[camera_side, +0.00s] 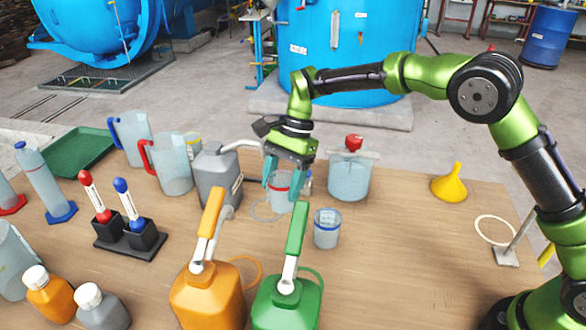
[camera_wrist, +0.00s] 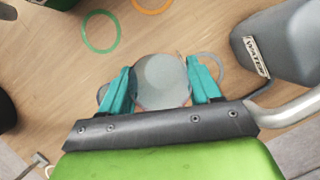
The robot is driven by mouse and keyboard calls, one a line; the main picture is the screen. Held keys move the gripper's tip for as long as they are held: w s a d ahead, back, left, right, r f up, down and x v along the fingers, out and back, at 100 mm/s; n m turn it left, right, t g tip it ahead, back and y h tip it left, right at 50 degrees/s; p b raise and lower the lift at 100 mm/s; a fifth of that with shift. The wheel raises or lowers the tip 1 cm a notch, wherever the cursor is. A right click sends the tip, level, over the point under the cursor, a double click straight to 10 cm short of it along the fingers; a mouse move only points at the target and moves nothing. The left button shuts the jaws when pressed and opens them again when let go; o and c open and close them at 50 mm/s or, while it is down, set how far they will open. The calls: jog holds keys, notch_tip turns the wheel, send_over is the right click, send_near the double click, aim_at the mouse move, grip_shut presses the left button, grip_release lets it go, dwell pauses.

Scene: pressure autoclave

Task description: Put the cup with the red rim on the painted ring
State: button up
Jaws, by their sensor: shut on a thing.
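The cup with the red rim (camera_side: 279,193) is between the teal fingers of my gripper (camera_side: 284,180), which is shut on it. In the wrist view the cup (camera_wrist: 162,82) shows between both fingertips (camera_wrist: 160,88). It looks upright; its height over the table is hard to judge. A thin pale ring (camera_side: 482,220) lies on the table at the right, beside a small metal stand. A grey ring (camera_wrist: 216,64) shows near the cup, partly hidden. A green ring (camera_wrist: 102,31) and an orange ring (camera_wrist: 152,4) are also on the table.
A blue-rimmed cup (camera_side: 326,232) stands right of the held cup, and a lidded beaker (camera_side: 349,180) behind it. A grey can (camera_side: 215,172) is close left. Orange (camera_side: 205,300) and green (camera_side: 288,308) cans stand in front. A yellow funnel (camera_side: 449,187) is right; table between is clear.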

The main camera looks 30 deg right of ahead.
jog(key=s+a+f, duration=0.1)
jog(key=a, duration=0.2)
jog(key=s+a+f, duration=0.1)
jog(key=a+f, duration=0.1)
jog(key=a, duration=0.1)
jog(key=s+a+f, duration=0.2)
jog(key=a, duration=0.2)
jog(key=shift+a+f, duration=0.1)
jog(key=shift+f, duration=0.15)
jog(key=a+f, duration=0.1)
jog(key=s+a+f, duration=0.1)
jog(key=a, duration=0.1)
jog(key=shift+s+a+f, duration=0.15)
jog(key=shift+f, duration=0.15)
jog(key=shift+f, duration=0.1)
jog(key=o, duration=1)
